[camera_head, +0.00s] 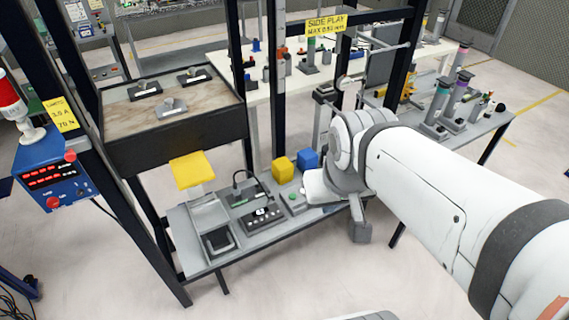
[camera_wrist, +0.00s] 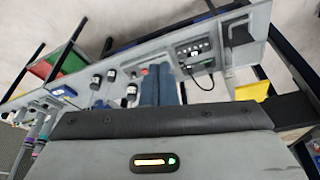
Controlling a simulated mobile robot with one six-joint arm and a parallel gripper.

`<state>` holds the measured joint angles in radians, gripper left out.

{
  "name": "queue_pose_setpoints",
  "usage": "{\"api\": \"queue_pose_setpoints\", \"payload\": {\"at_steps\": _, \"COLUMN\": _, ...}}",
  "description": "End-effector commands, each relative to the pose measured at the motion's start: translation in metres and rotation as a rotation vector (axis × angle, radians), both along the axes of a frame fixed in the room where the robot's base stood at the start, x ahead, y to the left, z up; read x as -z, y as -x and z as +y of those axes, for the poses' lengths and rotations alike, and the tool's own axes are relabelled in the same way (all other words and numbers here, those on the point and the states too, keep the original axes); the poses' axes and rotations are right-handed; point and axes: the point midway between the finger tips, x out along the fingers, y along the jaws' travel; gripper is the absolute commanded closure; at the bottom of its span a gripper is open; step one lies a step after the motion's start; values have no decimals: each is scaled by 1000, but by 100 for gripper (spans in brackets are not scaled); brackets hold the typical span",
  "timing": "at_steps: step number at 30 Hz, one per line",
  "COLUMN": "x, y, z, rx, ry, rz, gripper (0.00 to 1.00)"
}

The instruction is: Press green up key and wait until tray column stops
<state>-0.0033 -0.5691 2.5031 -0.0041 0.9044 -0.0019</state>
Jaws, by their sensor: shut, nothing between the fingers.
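A small grey key box with a round green key (camera_head: 294,197) sits on the low grey bench (camera_head: 195,262) in the head view. My gripper reaches down beside it, mostly hidden by my arm. In the wrist view my gripper (camera_wrist: 158,66) shows as two blue-grey fingers side by side, shut and empty, over the bench. The green key cannot be made out there, and contact with it cannot be told. A framed brown-topped tray (camera_head: 130,112) with several small dark parts stands at the left. Which upright is the tray column is unclear.
A yellow-topped stand (camera_head: 193,170), a black meter box (camera_head: 262,216), a yellow block (camera_head: 283,169) and a blue block (camera_head: 307,160) are on or near the bench. Dark posts rise around it. A blue box with red displays (camera_head: 55,180) is at left. Floor in front is clear.

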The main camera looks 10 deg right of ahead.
Motion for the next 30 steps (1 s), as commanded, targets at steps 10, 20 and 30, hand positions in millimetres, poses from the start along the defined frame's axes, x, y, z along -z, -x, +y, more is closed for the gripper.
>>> {"api": "queue_pose_setpoints", "payload": {"at_steps": 10, "x": 30, "y": -51, "z": 42, "rx": 199, "ry": -326, "rz": 61, "gripper": 100}}
{"api": "queue_pose_setpoints", "payload": {"at_steps": 20, "x": 94, "y": -188, "z": 58, "rx": 860, "ry": -887, "rz": 109, "gripper": 100}}
{"api": "queue_pose_setpoints", "payload": {"at_steps": 30, "x": 179, "y": -272, "z": 3, "rx": 1479, "ry": -1138, "rz": 88, "gripper": 100}}
